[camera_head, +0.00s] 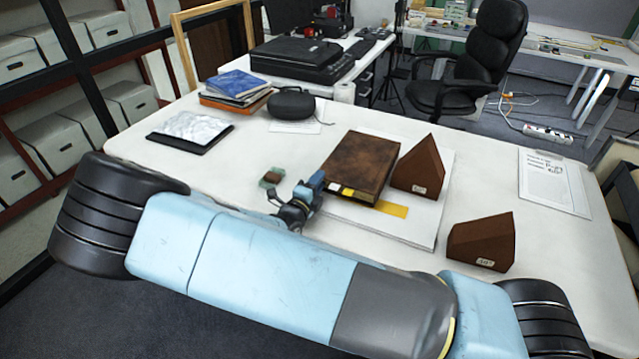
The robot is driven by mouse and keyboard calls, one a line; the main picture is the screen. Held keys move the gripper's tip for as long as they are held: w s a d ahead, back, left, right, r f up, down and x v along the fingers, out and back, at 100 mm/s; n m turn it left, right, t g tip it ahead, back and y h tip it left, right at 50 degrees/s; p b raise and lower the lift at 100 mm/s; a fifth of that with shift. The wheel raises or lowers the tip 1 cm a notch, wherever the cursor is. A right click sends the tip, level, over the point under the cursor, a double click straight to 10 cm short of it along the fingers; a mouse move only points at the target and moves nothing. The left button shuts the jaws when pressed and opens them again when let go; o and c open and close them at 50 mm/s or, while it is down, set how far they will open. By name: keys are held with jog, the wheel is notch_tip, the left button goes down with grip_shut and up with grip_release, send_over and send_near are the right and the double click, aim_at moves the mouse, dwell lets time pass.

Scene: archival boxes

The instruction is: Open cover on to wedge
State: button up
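A thick book with a mottled brown cover (362,162) lies closed on a white board (427,230) on the table. A brown wedge (416,172) with a small white label stands close against the book's right side. A second brown labelled wedge (482,243) stands further right and nearer, on the bare table. My gripper (298,200) is small and dark in view, at the book's left front corner. I cannot tell whether it touches the book or whether its fingers are open. My arm hides part of the near table.
A yellow strip (393,209) sticks out under the book. A small greenish-brown item (271,177) lies left of the gripper. White padding on a black slab (191,129), a book stack (236,88) and a black case (292,104) stand behind. A clipboard (553,183) lies at right.

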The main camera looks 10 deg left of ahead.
grip_shut()
dwell(1.4)
